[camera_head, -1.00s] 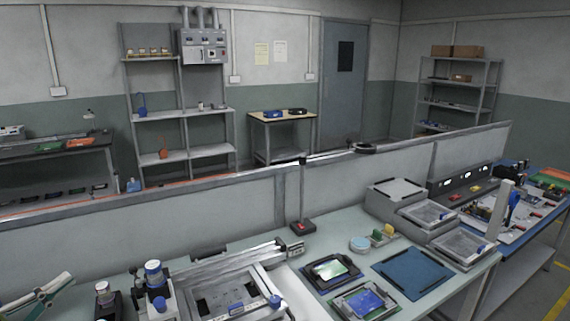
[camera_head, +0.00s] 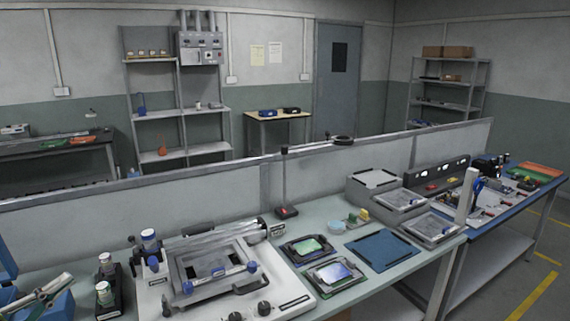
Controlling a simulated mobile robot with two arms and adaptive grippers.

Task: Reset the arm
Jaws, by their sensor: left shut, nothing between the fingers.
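My left gripper (camera_head: 62,283) shows at the bottom left corner of the head view, its arm coming in from the left edge. Its slim pale fingers look shut with nothing between them. It is in front of a blue box (camera_head: 58,307) at the left end of the workbench (camera_head: 330,206). I cannot tell whether it touches the box. Most of this arm is outside the picture. My right gripper is not in view.
Jars in a dark holder (camera_head: 107,300) stand just right of the gripper. A white frame press (camera_head: 160,292) fills the middle front. A low partition (camera_head: 210,208) runs behind the bench.

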